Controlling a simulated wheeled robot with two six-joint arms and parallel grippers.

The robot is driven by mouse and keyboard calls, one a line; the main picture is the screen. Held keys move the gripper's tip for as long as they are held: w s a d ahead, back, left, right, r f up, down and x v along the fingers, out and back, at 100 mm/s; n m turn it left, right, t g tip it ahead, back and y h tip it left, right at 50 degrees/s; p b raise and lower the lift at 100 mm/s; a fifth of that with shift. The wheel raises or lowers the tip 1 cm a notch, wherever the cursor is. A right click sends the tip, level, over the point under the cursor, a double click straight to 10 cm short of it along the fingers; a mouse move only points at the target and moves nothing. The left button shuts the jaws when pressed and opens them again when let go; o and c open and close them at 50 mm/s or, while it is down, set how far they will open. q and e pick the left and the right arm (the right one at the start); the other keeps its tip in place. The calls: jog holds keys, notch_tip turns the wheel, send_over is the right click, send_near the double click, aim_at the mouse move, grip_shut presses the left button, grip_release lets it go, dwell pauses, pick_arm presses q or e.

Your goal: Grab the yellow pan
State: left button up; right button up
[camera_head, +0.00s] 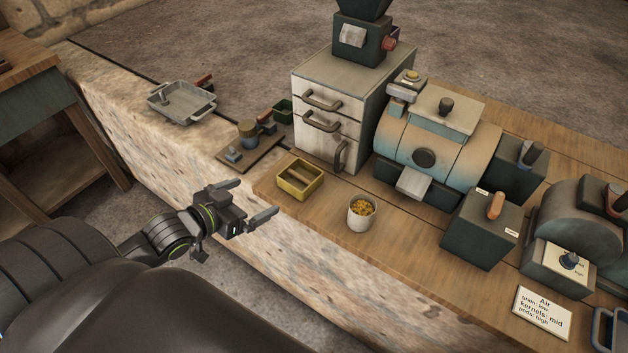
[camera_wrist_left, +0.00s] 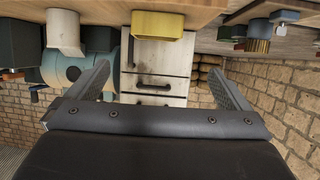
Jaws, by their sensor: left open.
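The yellow pan (camera_head: 300,179) is a small rectangular open tray on the wooden bench, near its front edge, left of a white cup. It also shows at the top of the left wrist view (camera_wrist_left: 157,25), where the scene appears upside down. My left gripper (camera_head: 257,198) is open and empty, in front of the bench edge and to the left of the pan. Its two fingers point toward the pan, and there is a gap between them and it. In the wrist view the pan lies beyond the space between the fingertips (camera_wrist_left: 160,67). My right gripper is not in view.
The white cup (camera_head: 361,213) with yellow kernels stands right of the pan. A drawer cabinet (camera_head: 330,115) stands behind it. A board with a small tamper-like tool (camera_head: 247,130) and a green box (camera_head: 283,111) are to the back left. A grey tray (camera_head: 182,103) is farther left.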

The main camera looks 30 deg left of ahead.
pick_arm(q)
jog(key=b, duration=0.2)
send_near(310, 170)
jog(key=shift+x, duration=2.8)
jog(key=shift+r, duration=0.15)
jog(key=shift+c, duration=0.3)
jog(key=c, duration=0.9)
